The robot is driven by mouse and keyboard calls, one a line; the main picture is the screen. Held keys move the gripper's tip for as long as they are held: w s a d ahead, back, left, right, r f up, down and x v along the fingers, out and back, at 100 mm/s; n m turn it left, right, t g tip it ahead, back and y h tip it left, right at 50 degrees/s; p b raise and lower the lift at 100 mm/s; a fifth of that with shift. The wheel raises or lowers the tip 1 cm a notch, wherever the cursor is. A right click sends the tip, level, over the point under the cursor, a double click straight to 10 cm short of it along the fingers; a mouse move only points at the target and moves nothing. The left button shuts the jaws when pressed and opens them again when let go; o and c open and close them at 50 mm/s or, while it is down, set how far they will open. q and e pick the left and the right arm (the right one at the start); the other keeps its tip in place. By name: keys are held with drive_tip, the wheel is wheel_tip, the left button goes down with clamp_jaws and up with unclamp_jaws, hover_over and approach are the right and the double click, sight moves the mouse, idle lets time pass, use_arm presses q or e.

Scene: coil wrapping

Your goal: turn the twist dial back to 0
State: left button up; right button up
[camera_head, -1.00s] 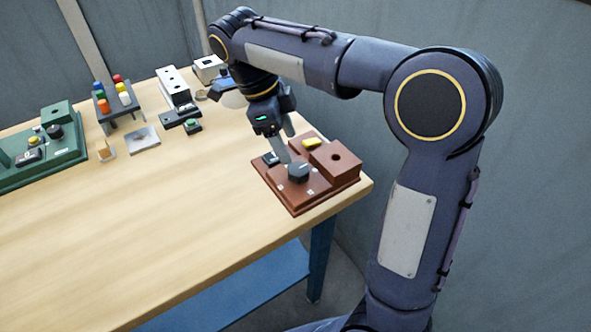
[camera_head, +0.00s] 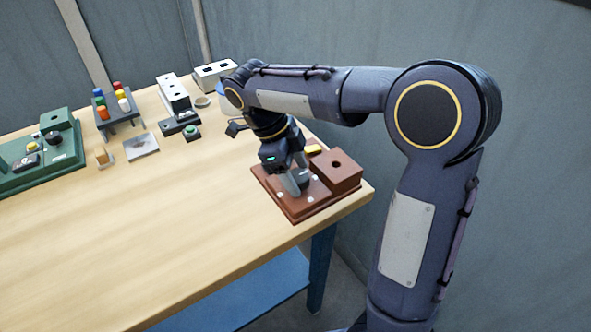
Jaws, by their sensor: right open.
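A red-brown board (camera_head: 291,213) sits at the table's right corner. It bears a dark twist dial (camera_head: 303,181), a raised block with a hole (camera_head: 336,172) and a yellow button (camera_head: 313,149). My right gripper (camera_head: 299,184) is open and points down at the dial, with its fingers beside it. The fingers hide much of the dial, so its pointer and setting cannot be read. I cannot tell whether the fingers touch it. My left gripper is not in view.
A green board (camera_head: 45,174) with knobs lies at the far left. A rack of coloured pegs (camera_head: 122,115), a metal plate (camera_head: 141,147), a white block (camera_head: 173,93) and a small green-button box (camera_head: 192,132) stand at the back. The table's front middle is clear.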

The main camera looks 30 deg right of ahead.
drive_tip(key=c, duration=1)
drive_tip(key=shift+o, duration=0.2)
drive_tip(key=shift+n, duration=0.3)
